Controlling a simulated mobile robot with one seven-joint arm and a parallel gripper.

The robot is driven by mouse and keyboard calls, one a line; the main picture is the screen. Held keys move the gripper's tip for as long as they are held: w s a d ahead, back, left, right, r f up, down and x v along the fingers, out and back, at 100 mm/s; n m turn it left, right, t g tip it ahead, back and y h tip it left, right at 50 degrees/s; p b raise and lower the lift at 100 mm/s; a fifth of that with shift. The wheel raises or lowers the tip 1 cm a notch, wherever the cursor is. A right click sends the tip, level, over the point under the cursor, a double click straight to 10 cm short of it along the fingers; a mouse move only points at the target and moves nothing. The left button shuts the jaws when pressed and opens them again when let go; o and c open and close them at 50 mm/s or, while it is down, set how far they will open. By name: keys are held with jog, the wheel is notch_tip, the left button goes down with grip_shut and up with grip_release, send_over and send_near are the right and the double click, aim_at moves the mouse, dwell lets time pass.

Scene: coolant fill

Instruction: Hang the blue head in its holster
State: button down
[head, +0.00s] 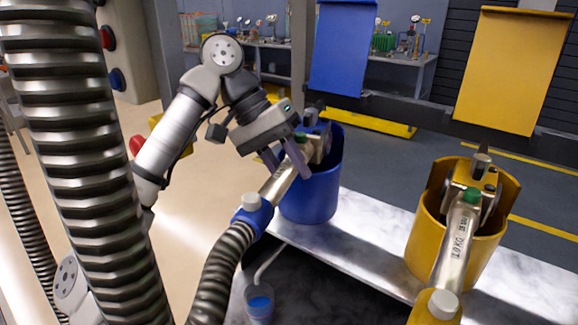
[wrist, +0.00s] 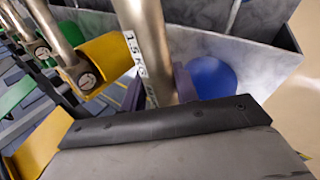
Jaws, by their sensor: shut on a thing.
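The blue head has a metal barrel (head: 280,182), a blue collar (head: 253,216) and a grey hose running down from it. My gripper (head: 289,166) is shut on the barrel near its upper end, one finger on each side. In the wrist view the labelled barrel (wrist: 146,42) passes between the fingers. The blue holster (head: 322,190) is an open cup on the bench. I cannot tell whether the head rests on the holster.
The yellow holster (head: 418,240) to the right holds a yellow head (head: 456,245). A small cup with blue liquid (head: 259,304) is below the blue collar. Blue (head: 342,50) and yellow (head: 508,70) panels hang behind. A thick ribbed hose (head: 75,130) crosses the left.

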jog(key=shift+f, duration=0.25)
jog(key=c, duration=1)
grip_release()
jog(key=shift+o, duration=0.2)
jog(key=shift+f, duration=0.1)
jog(key=v, duration=0.7)
jog(key=shift+r+p, duration=0.3)
jog(key=shift+r, duration=0.05)
